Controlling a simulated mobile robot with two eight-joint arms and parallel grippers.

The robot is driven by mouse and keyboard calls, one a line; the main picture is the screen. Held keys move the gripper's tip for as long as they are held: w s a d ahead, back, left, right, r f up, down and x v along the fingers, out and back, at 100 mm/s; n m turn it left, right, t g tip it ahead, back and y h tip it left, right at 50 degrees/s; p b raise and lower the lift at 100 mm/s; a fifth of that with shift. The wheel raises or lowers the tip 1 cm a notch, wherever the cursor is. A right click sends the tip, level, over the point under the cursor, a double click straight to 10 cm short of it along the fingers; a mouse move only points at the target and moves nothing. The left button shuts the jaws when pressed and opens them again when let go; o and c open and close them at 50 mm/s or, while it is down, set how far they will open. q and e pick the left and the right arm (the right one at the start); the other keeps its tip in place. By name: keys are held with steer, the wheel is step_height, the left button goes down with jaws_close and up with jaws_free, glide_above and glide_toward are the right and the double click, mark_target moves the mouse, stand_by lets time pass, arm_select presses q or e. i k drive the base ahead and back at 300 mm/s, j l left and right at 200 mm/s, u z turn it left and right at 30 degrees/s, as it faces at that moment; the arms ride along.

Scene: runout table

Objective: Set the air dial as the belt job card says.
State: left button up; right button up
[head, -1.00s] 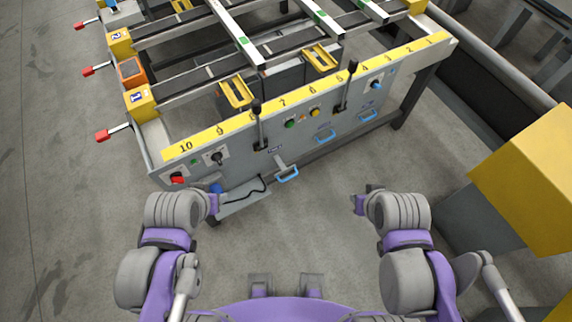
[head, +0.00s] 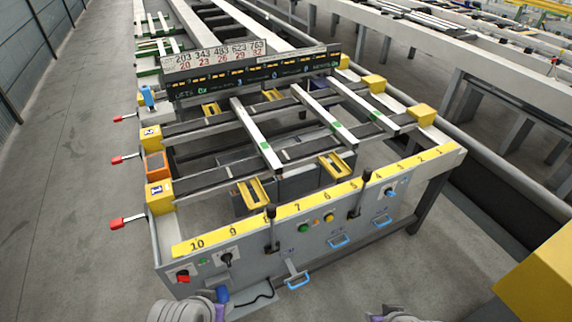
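The front panel (head: 330,232) of the runout table carries several controls. A black rotary knob (head: 226,259) on a pale plate sits at its left end, next to a red switch (head: 183,276). A blue-and-dark knob (head: 390,194) on another pale plate sits at the right end. I cannot read their markings or tell which is the air dial. A lettered board (head: 250,70) with numbers stands across the table's far part; I cannot tell whether it is the job card. My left gripper (head: 220,312) and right gripper (head: 376,318) barely show at the bottom edge, apart from the panel; their fingers are unclear.
A yellow numbered scale (head: 320,200) runs along the panel top. Black levers (head: 272,228) and blue handles (head: 298,281) stick out in front. Red-tipped handles (head: 127,222) project left. A yellow block (head: 540,275) stands at lower right. The floor at left is clear.

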mark_target(388, 191)
steer(key=u, duration=4.9)
steer(key=k+j, duration=0.6)
steer(key=k, duration=0.15)
steer(key=k+j+z, duration=0.1)
steer(key=z, duration=0.35)
steer(key=k+z, duration=0.1)
steer(key=z, duration=0.4)
steer(key=k+z, duration=0.1)
steer(key=z, duration=0.35)
